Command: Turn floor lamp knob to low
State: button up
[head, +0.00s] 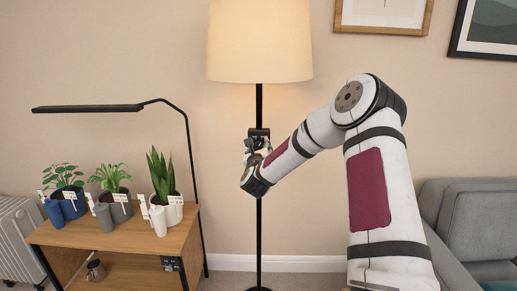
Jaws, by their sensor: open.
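The floor lamp has a lit cream shade (260,45) and a thin black pole (259,225) down to the floor. A dark knob or switch block (259,133) shows on the pole below the shade. My gripper (257,144) is at the pole, right by this block. It is open, with its fingers partly hidden by the wrist and small in the picture. I cannot tell whether the fingers touch the knob. The knob's setting cannot be read.
A wooden stand (130,250) with several potted plants is at the left, with a black desk-style lamp (88,108) over it. A grey sofa (475,215) is at the right. Framed pictures (384,14) hang on the wall. The floor around the pole looks clear.

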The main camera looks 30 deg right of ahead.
grip_shut()
jog(key=shift+n, duration=0.3)
jog(key=n+b, duration=0.1)
jog(key=n, duration=0.4)
jog(key=shift+n, duration=0.3)
jog(key=n+b, duration=0.3)
jog(key=n, duration=0.2)
jog(key=shift+n, duration=0.3)
grip_release()
